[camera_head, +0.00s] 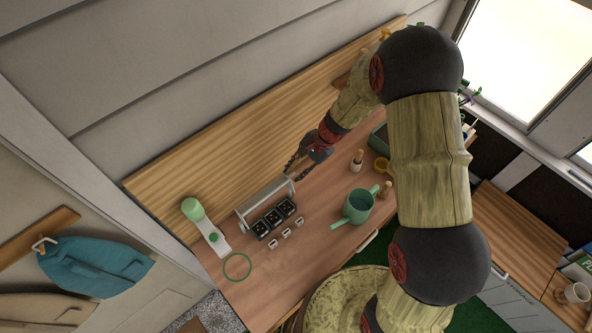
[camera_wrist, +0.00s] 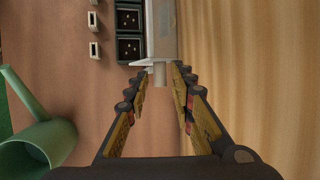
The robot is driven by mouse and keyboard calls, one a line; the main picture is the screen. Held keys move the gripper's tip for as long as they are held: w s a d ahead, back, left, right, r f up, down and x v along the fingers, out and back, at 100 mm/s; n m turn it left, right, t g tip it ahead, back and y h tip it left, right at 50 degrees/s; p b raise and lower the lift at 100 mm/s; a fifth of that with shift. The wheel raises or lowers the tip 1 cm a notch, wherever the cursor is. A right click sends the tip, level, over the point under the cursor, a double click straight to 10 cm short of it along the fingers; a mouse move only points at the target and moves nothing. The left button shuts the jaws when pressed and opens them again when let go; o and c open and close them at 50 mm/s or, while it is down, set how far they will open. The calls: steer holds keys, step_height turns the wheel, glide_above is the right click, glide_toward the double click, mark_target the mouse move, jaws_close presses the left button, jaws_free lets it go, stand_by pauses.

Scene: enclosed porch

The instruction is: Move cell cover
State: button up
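The pale cell cover (camera_head: 262,198) stands raised along the back edge of a dark tray of cells (camera_head: 262,231) on the wooden bench. In the wrist view the cover (camera_wrist: 161,30) lies ahead of the fingers, with a short tab (camera_wrist: 160,77) at its near end. The cell tray (camera_wrist: 129,48) is left of it there. My gripper (camera_head: 298,168) is beyond the cover's right end in the head view. Its fingers (camera_wrist: 163,78) are open, one on each side of the tab, with gaps visible. Whether the tab is at finger depth, I cannot tell.
Several small white blocks (camera_head: 287,233) stand in front of the tray. A green watering can (camera_head: 358,206) is to the right, and a green-topped white device (camera_head: 205,226) and a green ring (camera_head: 237,267) are to the left. A wooden backboard (camera_head: 220,150) runs behind.

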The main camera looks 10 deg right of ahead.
steer(key=shift+o, duration=0.6)
steer(key=shift+r, duration=0.15)
steer(key=shift+d+r, duration=0.25)
steer(key=shift+r, duration=0.05)
steer(key=v, duration=1.1)
